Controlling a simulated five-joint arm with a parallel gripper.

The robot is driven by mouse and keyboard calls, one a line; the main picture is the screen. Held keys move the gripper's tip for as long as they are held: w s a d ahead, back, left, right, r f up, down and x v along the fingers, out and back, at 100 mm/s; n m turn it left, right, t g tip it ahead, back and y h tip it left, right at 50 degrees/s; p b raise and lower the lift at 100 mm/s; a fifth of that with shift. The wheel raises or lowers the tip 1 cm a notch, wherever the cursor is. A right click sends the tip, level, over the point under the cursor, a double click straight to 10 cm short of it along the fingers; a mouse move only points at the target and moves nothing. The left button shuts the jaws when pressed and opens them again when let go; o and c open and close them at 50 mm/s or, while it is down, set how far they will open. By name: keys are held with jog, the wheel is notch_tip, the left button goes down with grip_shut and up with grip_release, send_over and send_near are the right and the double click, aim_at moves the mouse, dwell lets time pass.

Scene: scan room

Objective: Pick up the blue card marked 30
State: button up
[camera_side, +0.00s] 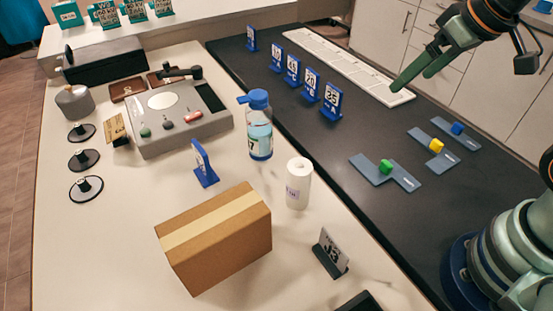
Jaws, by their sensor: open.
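Several blue cards stand upright in stands along the left edge of the black counter. The nearest is a card (332,101) whose number looks like 35 or 25. Behind it is a card (311,83) that could read 30 or 20; the print is too small to be sure. Farther back are two more numbered cards (293,68) (277,54) and a far one (251,38). Another blue card (203,163) stands apart on the white table, nearly edge-on, its number unreadable. My gripper (412,80) is open and empty at upper right, to the right of the row.
A white slatted strip (340,60) lies behind the cards. A blue-capped bottle (259,137), white cylinder (298,184) and cardboard box (215,238) stand on the white table. The middle counter is clear.

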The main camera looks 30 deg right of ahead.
jog(key=w+a+r+n+y, duration=0.1)
jog(key=w+a+r+n, duration=0.1)
jog(key=w+a+n, duration=0.5)
jog(key=n+g+y, duration=0.1)
jog(key=n+g, duration=0.1)
jog(key=n, duration=0.9)
send_near(199, 149)
jog(key=x, duration=0.3)
jog(key=shift+w+a+f, duration=0.1)
jog(key=shift+f, duration=0.3)
jog(key=shift+x, duration=2.9)
jog(key=shift+w, duration=0.1)
grip_shut()
jog(key=shift+r, duration=0.1)
